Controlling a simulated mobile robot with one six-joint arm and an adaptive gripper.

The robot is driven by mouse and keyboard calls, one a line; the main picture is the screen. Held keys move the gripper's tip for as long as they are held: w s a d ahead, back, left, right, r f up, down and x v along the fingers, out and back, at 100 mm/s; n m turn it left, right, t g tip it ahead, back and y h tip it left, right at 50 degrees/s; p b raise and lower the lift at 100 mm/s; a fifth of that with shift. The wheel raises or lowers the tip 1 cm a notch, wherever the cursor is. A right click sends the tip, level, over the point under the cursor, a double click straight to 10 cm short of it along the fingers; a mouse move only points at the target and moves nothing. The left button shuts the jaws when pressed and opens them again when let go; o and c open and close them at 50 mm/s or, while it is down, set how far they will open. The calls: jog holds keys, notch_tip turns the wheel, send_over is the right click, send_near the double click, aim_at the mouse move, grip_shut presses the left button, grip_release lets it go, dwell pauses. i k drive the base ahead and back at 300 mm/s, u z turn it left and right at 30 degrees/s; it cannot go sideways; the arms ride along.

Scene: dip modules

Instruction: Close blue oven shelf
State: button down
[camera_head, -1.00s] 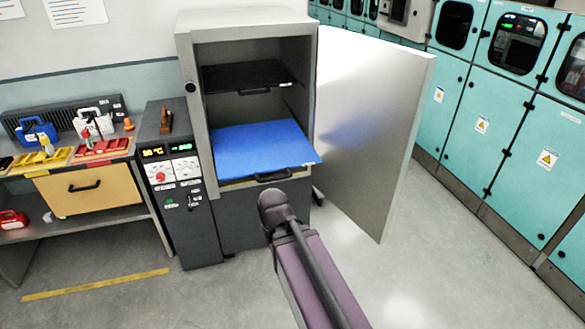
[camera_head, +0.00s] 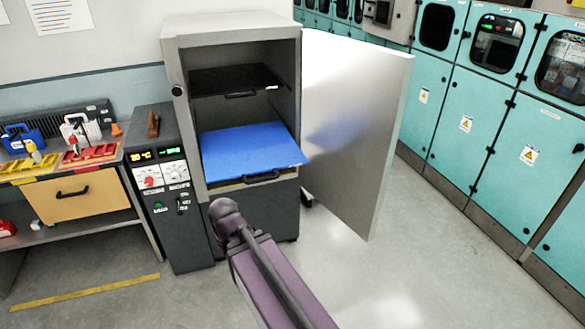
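The blue oven shelf (camera_head: 250,148) is in the lower part of the open oven cabinet (camera_head: 181,130). Its front edge sticks out past the cabinet front, so it is partly pulled out. A black handle (camera_head: 262,177) is on its front. My purple arm rises from the bottom of the view, and its dark joint is in front of the cabinet's lower part, below and left of the handle. My gripper is not visible.
The grey oven door (camera_head: 357,130) stands wide open on the right. A black shelf (camera_head: 235,80) sits above the blue one. A control unit (camera_head: 165,190) and a workbench (camera_head: 55,235) stand left. Teal cabinets (camera_head: 450,120) line the right. Floor between is clear.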

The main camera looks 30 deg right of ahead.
aim_at(229, 154)
jog(key=z, duration=0.05)
jog(key=i, duration=1)
jog(key=u, duration=0.05)
